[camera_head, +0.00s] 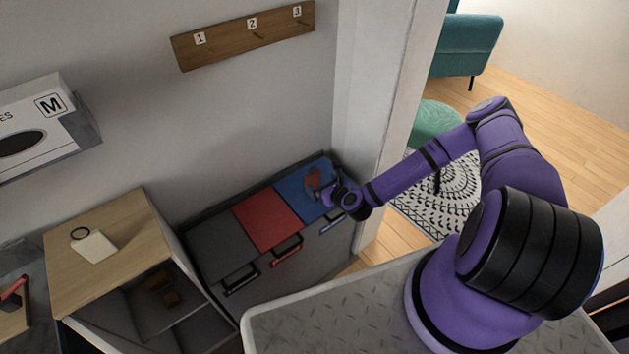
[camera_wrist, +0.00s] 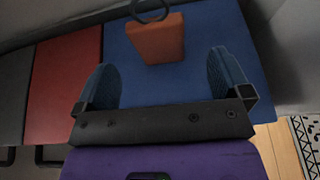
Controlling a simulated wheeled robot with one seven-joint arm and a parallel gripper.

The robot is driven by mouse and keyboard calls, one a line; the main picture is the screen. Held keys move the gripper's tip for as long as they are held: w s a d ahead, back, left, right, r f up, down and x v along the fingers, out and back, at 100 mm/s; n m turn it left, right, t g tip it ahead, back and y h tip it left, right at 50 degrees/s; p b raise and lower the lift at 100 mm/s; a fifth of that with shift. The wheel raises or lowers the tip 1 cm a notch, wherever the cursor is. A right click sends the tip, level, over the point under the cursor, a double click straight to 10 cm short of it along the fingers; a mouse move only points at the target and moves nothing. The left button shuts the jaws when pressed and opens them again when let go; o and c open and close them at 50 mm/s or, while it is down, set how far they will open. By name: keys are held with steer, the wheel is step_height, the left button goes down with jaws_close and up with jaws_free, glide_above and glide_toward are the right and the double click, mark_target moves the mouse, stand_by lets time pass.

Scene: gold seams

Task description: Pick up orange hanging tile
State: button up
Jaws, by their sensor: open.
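The orange hanging tile (camera_wrist: 156,40) lies on the blue lid (camera_wrist: 190,80) in the wrist view, with a dark ring (camera_wrist: 150,8) at its far end, partly cut by the top edge. In the head view the tile (camera_head: 313,180) is a small orange patch on the blue lid (camera_head: 292,189), partly hidden by my gripper. My gripper (camera_wrist: 166,72) is open, its two blue fingers apart and nothing between their tips. The tile is just ahead of the fingertips, roughly centred between them. I cannot tell the height of the fingers above the lid.
Red (camera_head: 265,220) and grey (camera_head: 217,245) lids adjoin the blue one on the left. A wooden-topped cabinet (camera_head: 75,265) holds a white tile (camera_head: 95,246) with a ring. A wall and door frame (camera_head: 385,120) stand close on the right. A numbered hook rail (camera_head: 240,37) hangs above.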

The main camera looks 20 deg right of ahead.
mark_target(314, 180)
steer(key=shift+x, duration=4.25)
steer(key=shift+f, duration=0.1)
steer(key=c, duration=1.1)
